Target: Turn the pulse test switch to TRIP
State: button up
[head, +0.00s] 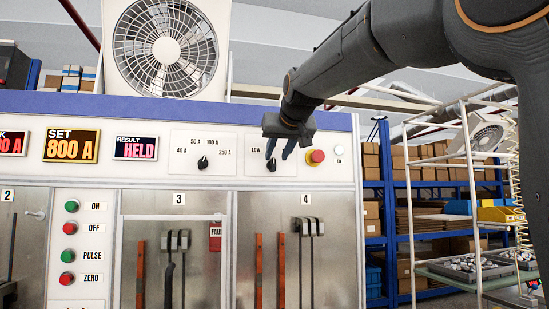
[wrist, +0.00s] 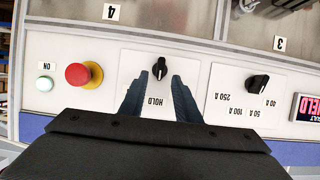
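The black rotary switch (head: 271,165) sits on a white plate right of the ampere selector in the head view. A "LOW" label shows at its left. In the upside-down wrist view the switch knob (wrist: 160,68) lies between the fingertips, with "HOLD" legible on its plate. I see no TRIP label; the fingers cover part of the plate. Which way the knob points is hard to tell. My gripper (head: 278,152) is in front of this switch. In the wrist view my gripper (wrist: 157,77) is open, a finger on each side of the knob, with gaps visible.
A red emergency button on yellow (head: 316,157) and a white ON button (head: 339,150) sit close right of the switch. The ampere selector knob (head: 203,163) is to its left.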

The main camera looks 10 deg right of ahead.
aim_at(274, 161)
jog(key=shift+p+x, duration=0.75)
jog(key=shift+x, duration=1.55)
grip_shut()
